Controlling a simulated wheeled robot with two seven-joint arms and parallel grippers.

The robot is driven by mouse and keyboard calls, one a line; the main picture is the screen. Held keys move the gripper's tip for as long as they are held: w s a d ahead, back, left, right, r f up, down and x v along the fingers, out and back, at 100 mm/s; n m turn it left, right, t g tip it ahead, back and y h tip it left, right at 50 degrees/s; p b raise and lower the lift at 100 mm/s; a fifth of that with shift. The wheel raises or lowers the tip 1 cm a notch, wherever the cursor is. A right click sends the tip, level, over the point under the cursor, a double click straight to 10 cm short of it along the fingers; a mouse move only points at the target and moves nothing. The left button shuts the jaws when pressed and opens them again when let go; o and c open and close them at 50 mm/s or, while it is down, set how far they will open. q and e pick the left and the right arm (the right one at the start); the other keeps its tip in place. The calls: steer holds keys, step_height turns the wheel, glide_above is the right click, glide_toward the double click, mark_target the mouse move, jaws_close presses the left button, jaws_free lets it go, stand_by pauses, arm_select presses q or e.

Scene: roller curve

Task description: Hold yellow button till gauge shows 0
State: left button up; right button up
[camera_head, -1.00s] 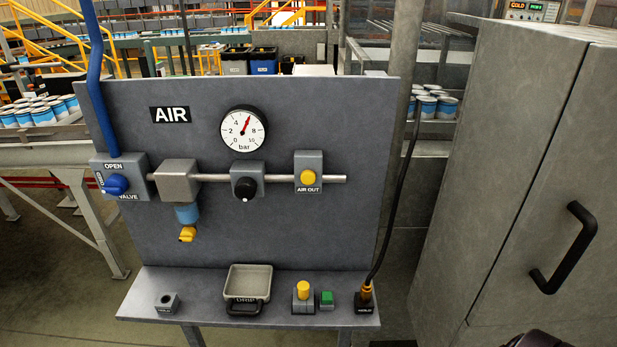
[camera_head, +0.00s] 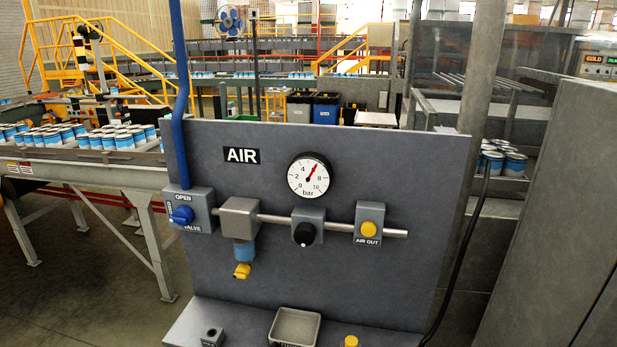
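The yellow button (camera_head: 369,229) sits on a grey box labelled AIR OUT at the right part of the pipe on the grey panel (camera_head: 420,180). Nothing touches it. The round white gauge (camera_head: 309,176), marked in bar, is above the pipe. Its red needle points up and to the right, between 4 and 8, at about 6. Neither of my grippers is in view.
A blue valve knob (camera_head: 182,214) under OPEN is at the left, a black knob (camera_head: 304,234) under the gauge. A shelf with a tray (camera_head: 295,328) and a yellow-topped item (camera_head: 351,341) is cut off below. A grey cabinet (camera_head: 560,170) stands right.

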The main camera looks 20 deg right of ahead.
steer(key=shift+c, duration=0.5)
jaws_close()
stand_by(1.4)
